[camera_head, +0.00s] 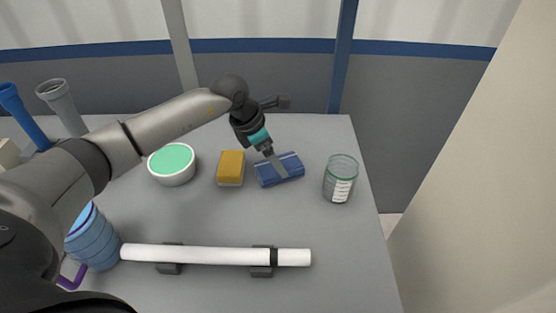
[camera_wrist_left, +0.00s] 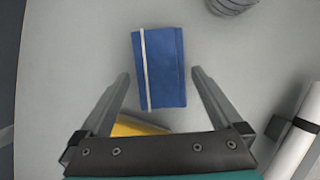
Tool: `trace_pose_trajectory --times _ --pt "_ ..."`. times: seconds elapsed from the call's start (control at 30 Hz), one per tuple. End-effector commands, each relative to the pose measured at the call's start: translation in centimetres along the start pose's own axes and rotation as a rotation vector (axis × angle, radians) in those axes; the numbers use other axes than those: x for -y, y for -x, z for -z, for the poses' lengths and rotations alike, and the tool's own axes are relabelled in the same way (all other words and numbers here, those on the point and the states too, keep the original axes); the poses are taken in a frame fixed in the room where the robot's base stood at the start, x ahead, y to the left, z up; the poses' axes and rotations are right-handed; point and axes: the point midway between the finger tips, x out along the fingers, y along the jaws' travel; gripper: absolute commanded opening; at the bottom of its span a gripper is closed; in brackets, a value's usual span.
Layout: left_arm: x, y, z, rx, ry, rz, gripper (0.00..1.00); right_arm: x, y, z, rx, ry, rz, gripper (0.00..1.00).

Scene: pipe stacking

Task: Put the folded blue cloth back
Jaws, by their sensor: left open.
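The folded blue cloth (camera_head: 290,163) lies flat on the grey table, between a yellow sponge and a glass jar. In the left wrist view the cloth (camera_wrist_left: 166,68) shows a white stripe along one side. My left gripper (camera_head: 277,167) is at the cloth in the head view, and a finger covers part of it. In the left wrist view my left gripper (camera_wrist_left: 160,75) is open, with its two fingers apart on either side of the cloth. I cannot tell whether the fingers touch it. My right gripper is not in view.
The yellow sponge (camera_head: 230,168) is left of the cloth, and a bowl with a green top (camera_head: 172,163) stands beyond it. The glass jar (camera_head: 340,179) stands on the right. A white pipe (camera_head: 210,255) lies on dark supports in front. Blue stacked items (camera_head: 92,240) stand left.

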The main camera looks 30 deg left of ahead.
Motion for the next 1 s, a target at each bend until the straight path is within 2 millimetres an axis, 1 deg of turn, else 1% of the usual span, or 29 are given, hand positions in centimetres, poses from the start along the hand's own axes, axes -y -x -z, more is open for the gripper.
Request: trace_pose_trajectory --times 0.03,0.2,0.3,0.4,0.5,0.63,1.0 --pt "-0.2 1.6 -0.1 0.000 0.000 -0.004 1.00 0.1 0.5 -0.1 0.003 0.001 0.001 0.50" --pt "-0.1 5.2 -0.1 0.000 0.000 -0.003 1.00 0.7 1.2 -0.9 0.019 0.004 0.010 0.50" --pt "-0.1 6.9 -0.1 0.000 0.000 -0.002 1.00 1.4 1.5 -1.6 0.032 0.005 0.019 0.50" --pt "-0.1 8.0 0.0 0.000 0.000 -0.001 1.00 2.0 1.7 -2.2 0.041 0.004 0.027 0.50" --pt "0.0 8.6 0.0 -0.001 0.000 0.001 1.00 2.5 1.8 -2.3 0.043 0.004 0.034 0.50" --pt "0.0 8.8 0.0 -0.001 0.000 0.001 1.00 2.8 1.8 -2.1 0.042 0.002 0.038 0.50" --pt "0.0 8.7 0.0 0.000 0.001 0.001 1.00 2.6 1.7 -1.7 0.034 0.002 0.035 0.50"
